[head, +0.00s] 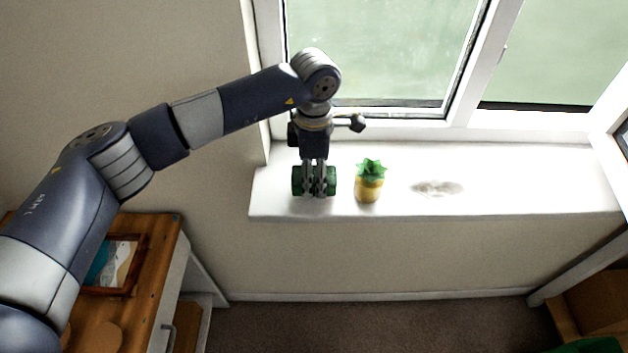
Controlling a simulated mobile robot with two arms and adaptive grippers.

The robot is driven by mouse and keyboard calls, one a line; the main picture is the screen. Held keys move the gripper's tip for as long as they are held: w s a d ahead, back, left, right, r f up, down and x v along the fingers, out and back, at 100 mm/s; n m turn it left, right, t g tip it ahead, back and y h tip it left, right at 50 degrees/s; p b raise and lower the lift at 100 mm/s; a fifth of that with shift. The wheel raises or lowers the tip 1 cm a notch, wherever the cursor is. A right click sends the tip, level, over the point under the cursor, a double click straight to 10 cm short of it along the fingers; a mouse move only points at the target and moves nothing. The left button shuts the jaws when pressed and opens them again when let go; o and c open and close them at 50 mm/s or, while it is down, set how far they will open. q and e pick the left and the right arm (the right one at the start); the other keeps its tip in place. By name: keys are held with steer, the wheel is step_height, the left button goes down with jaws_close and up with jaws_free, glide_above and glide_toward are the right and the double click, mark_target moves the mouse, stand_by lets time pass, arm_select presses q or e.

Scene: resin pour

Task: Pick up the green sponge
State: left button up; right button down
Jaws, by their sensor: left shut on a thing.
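The green sponge (298,181) is at the left end of the white window sill in the head view. My left gripper (314,190) points down from above and is shut on the sponge. The gripper's fingers cover the middle of the sponge, and green shows on both sides of them. I cannot tell whether the sponge touches the sill or is slightly above it. My right gripper is not in view.
A pale patch (437,188) lies further right. The window is behind. A wooden cabinet (160,255) with a picture frame stands at lower left.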

arm_select(q)
steer(key=shift+s+d+r+b, duration=0.15)
steer(key=shift+s+r+b, duration=0.05)
steer(key=shift+r+b, duration=0.2)
steer(key=shift+s+d+r+b, duration=0.15)
steer(key=shift+r+b, duration=0.25)
steer(key=s+d+r+b, duration=0.1)
steer(key=s+d+b, duration=0.4)
steer(key=s+d, duration=0.3)
steer(key=shift+s+d+r, duration=0.2)
steer(key=shift+s+r, duration=0.2)
steer(key=shift+s, duration=1.9)
